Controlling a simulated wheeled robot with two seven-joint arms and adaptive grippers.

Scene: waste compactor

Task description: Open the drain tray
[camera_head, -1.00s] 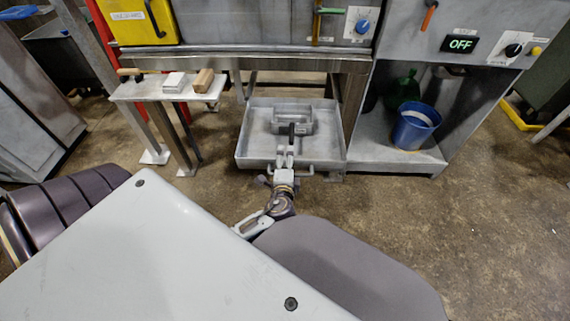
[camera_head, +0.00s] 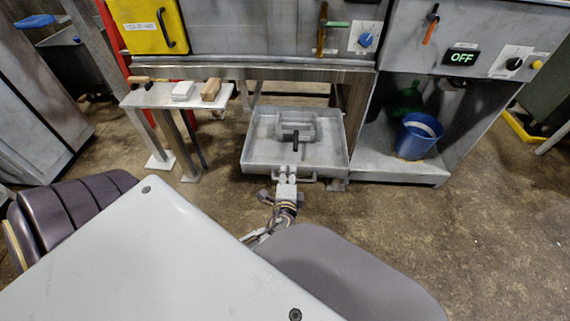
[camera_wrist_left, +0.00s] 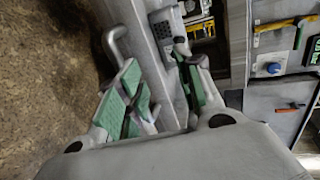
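The drain tray (camera_head: 258,153) is a shallow grey metal box on low ground under the compactor, standing out in front of the frame. A small grey box with a black grip sits inside it. A bar handle (camera_head: 307,180) runs along its front wall. My left gripper (camera_head: 287,174) is at the front edge, by the handle. In the left wrist view, its green-padded fingers (camera_wrist_left: 160,92) are apart, close to the tray's front wall (camera_wrist_left: 153,45) and handle (camera_wrist_left: 112,45). Whether they touch the handle is unclear. My right gripper is not in view.
A small side bench (camera_head: 150,98) with a white block and a wooden block stands left of the tray. A blue bucket (camera_head: 418,136) and a green container (camera_head: 405,100) sit in the right-hand bay. A sign reads OFF (camera_head: 461,59). The floor in front is clear.

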